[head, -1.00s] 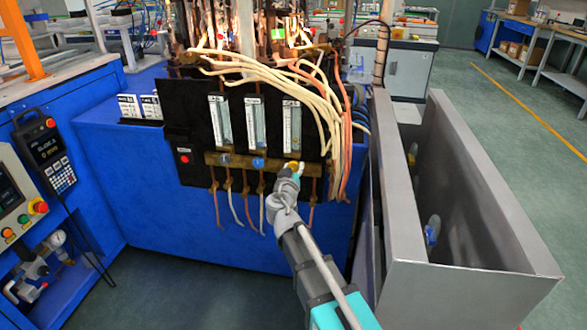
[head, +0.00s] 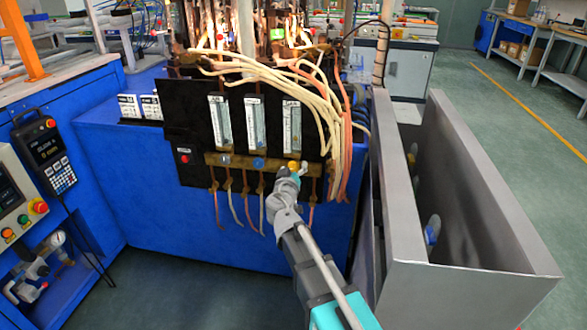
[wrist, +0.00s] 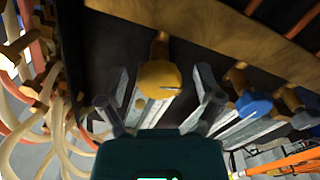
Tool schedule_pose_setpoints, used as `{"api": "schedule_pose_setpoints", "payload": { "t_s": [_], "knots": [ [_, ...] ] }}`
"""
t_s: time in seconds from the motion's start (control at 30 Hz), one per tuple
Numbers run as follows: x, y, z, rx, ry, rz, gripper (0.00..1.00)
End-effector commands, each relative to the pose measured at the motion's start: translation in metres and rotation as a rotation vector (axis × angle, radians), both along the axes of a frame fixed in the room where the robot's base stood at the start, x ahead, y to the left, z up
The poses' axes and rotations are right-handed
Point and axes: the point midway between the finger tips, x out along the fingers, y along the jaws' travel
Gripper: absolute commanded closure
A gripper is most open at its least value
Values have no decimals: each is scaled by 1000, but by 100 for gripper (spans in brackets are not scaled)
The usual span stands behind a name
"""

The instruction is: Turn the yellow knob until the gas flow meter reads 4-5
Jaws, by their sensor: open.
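The yellow knob (head: 293,165) sits on the brass bar below the right-hand gas flow meter (head: 291,126). It also shows in the wrist view (wrist: 160,78), with a dark slot on its face. My gripper (head: 297,174) is just in front of and below the knob in the head view. In the wrist view my gripper (wrist: 161,92) is open, with one finger to each side of the knob and visible gaps between. The fingers appear not to touch it. The flow meter's scale and float are too small to read.
A blue knob (wrist: 253,103) is close beside my right finger in the wrist view. Two other flow meters (head: 220,121) stand to the left. Pale hoses (head: 310,95) hang close on the right. A grey metal trough (head: 470,190) stands right of my arm.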

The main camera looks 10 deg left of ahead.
Motion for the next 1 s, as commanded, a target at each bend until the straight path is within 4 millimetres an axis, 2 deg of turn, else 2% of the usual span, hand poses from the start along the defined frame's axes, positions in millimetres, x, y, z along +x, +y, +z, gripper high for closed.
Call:
{"api": "schedule_pose_setpoints", "payload": {
  "t_s": [0.27, 0.47, 0.67, 1.0],
  "knots": [
    [-2, 0, 0, 0, 0, 0, 15],
    [-14, -2, 0, 0, 0, 0, 15],
    [-40, -4, 0, 0, 0, 1, 15],
    [-94, -7, 0, 0, 1, 2, 15]
  ]
}}
